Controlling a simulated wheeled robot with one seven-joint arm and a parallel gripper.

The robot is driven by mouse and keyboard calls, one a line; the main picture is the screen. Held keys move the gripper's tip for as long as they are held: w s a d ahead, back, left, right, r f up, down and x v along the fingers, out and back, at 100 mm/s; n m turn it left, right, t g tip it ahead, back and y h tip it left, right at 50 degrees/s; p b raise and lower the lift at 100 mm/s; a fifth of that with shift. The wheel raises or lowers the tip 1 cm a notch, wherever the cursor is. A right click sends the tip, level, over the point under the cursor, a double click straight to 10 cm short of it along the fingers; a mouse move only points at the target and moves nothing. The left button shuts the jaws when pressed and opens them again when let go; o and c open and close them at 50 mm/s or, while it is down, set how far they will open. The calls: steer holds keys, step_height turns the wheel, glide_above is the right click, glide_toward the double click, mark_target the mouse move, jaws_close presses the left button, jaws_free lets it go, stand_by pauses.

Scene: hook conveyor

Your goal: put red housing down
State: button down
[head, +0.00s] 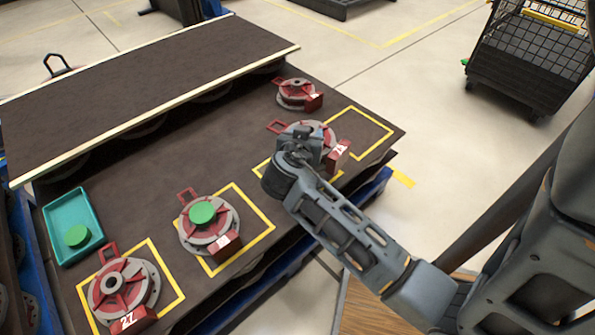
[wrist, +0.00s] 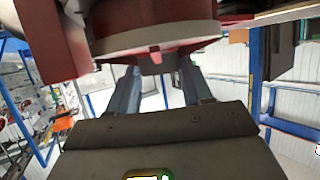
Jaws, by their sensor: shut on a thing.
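My gripper (head: 298,143) is shut on a red and grey housing (head: 326,131). The arm and gripper hide much of this housing in the head view. Its red block with a white label faces right and its red handle sticks out at the left. It appears over the right part of the table (head: 235,130), by the two right-hand yellow outlines. I cannot tell whether it touches the table. In the wrist view the housing (wrist: 155,38) fills the top, red with a pale grey band, beyond the fingers (wrist: 160,82).
Other housings stand at the table's back right (head: 296,93), in a middle outline with a green disc on top (head: 222,238), and at the front left, marked 27 (head: 122,290). A teal tray (head: 92,202) holds a green disc. A raised dark conveyor (head: 150,80) runs behind. The rightmost outline (head: 375,118) looks largely bare.

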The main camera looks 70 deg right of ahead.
mark_target(331, 149)
steer(key=s+g, duration=0.1)
steer(key=s, duration=0.1)
steer(key=s+d+m, duration=0.1)
steer(key=s, duration=0.1)
steer(key=s+d+m+g, duration=0.1)
steer(key=s, duration=0.1)
steer(key=shift+d+r+g, duration=0.1)
steer(key=shift+r+g, duration=0.05)
steer(key=shift+g, duration=0.15)
steer(key=shift+w, duration=0.1)
steer(key=w+f+b, duration=0.1)
steer(key=w+f, duration=0.1)
steer(key=w, duration=0.1)
steer(key=w+f+b, duration=0.1)
steer(key=w+f, duration=0.1)
steer(key=w, duration=0.2)
steer(key=w+f+b, duration=0.1)
steer(key=w+f, duration=0.2)
steer(key=w, duration=0.1)
steer(key=shift+b, duration=0.4)
steer(key=shift+w+f+b, duration=0.1)
steer(key=shift+f+b, duration=0.7)
steer(key=shift+f, duration=1.15)
steer(key=shift+f, duration=0.1)
steer(key=c, duration=0.9)
jaws_free()
steer(key=shift+a+f, duration=0.2)
steer(key=shift+c, duration=0.2)
steer(key=o, duration=0.5)
steer(key=shift+c, duration=0.2)
